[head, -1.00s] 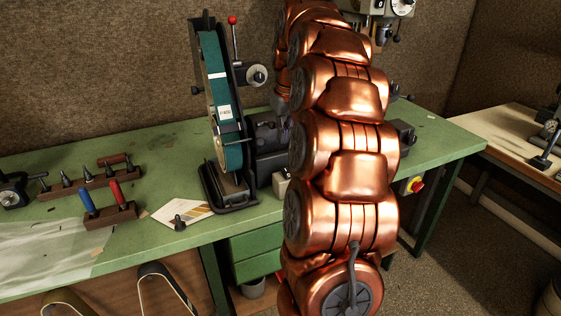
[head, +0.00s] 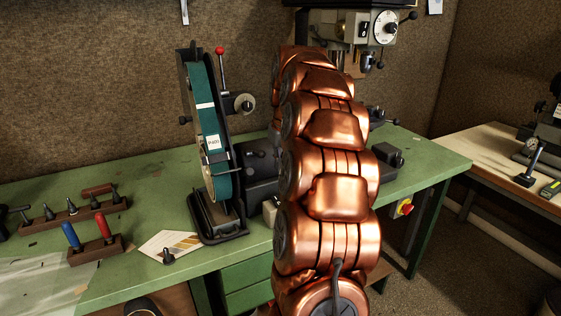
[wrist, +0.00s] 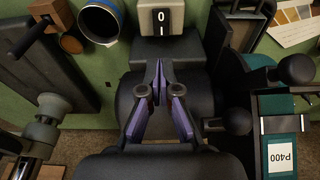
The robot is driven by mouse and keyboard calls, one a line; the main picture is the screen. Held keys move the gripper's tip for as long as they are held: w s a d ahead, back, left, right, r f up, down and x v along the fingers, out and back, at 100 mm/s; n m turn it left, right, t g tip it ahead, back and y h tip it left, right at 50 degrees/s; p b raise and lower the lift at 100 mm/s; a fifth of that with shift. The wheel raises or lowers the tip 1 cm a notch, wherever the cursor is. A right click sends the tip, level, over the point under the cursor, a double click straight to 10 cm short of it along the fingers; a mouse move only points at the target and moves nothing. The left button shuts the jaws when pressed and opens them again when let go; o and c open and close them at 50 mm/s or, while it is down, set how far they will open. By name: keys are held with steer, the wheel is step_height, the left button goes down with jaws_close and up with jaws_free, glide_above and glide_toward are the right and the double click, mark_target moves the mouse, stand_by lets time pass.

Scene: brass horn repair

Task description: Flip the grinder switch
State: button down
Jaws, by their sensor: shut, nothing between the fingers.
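The grinder switch (wrist: 160,18) is a pale box with a black rocker marked 0 and I, at the top middle of the wrist view. My gripper (wrist: 160,66) has purple-grey fingers, shut and empty, with the tips pointing toward the switch and apart from it in the picture. The dark grinder body lies under the fingers. The belt grinder (head: 211,140) stands on the green bench in the head view, with a teal belt. Its P400 belt (wrist: 283,135) shows at the right of the wrist view. My arm hides my gripper in the head view.
A drill press (head: 360,28) stands behind my arm. A rack with blue and red handles (head: 98,248) and a sample card (head: 170,246) lie left of the grinder. A round blue-rimmed container (wrist: 98,22) is left of the switch in the wrist view.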

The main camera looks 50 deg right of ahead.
mark_target(279, 202)
steer(key=f+p, duration=0.1)
steer(key=f, duration=0.2)
steer(key=w+f+p, duration=0.1)
steer(key=f, duration=0.3)
steer(key=w+f+p, duration=0.1)
steer(key=f, duration=0.3)
steer(key=shift+d+f, duration=0.1)
steer(key=shift+d, duration=0.25)
steer(key=shift+w+d+f, duration=0.1)
steer(key=shift+w+f, duration=0.1)
steer(key=shift+f, duration=0.05)
steer(key=shift+f+g, duration=0.1)
steer(key=shift+g, duration=0.4)
steer(key=shift+s+f+y+b, duration=0.2)
steer(key=shift+s+y+b, duration=0.05)
steer(key=shift+y+b, duration=0.05)
steer(key=shift+s+a+b, duration=0.3)
steer(key=shift+s+a, duration=0.05)
steer(key=shift+s, duration=0.25)
steer(key=shift+r, duration=0.15)
step_height(279, 202, up, 14)
steer(key=s+b, duration=0.1)
steer(key=b, duration=0.1)
steer(key=shift+a, duration=0.2)
